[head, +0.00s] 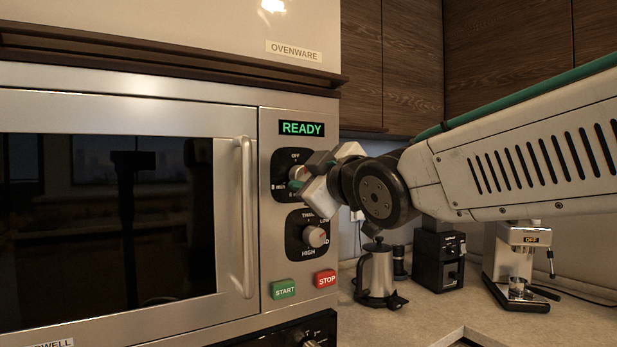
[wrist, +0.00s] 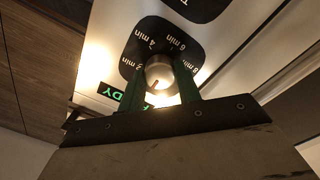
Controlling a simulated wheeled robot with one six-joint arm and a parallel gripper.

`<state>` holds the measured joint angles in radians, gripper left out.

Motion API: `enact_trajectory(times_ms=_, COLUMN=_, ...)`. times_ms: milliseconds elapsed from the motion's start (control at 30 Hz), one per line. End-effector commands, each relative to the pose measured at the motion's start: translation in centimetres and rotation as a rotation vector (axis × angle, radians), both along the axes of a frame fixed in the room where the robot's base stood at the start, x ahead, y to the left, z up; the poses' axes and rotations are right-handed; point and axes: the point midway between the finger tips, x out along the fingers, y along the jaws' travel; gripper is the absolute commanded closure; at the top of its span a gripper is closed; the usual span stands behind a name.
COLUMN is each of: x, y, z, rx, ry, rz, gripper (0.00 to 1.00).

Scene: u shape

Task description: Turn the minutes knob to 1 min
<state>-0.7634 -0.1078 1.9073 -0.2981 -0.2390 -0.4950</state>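The minutes knob (head: 298,172) is a round metallic knob on a black dial on the microwave's control panel, partly hidden behind my gripper in the head view. The wrist view shows the knob (wrist: 160,72) with "2 min", "4 min", "6 min" and "8 min" around it, upside down. A dark mark on the knob points down and slightly left there, on the side towards the display; its exact setting is hard to read. My gripper (wrist: 162,82) has one green finger against each side of the knob. The display (head: 302,128) reads READY.
Below it sit the power knob (head: 315,236), a green START button (head: 283,289) and a red STOP button (head: 325,278). The door handle (head: 246,215) stands out to the left. A metal jug (head: 377,272) and coffee machine (head: 521,262) stand on the counter at right.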

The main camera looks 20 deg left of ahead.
Motion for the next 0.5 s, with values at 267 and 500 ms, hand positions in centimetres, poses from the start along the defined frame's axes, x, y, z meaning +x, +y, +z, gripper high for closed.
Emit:
enact_trajectory(times_ms=267, x=0.0, y=-0.02, z=-0.01, rx=0.014, ry=0.016, rz=-0.001, gripper=0.89)
enact_trajectory(times_ms=500, x=0.0, y=-0.02, z=0.0, rx=0.088, ry=0.103, rz=0.0, gripper=0.89)
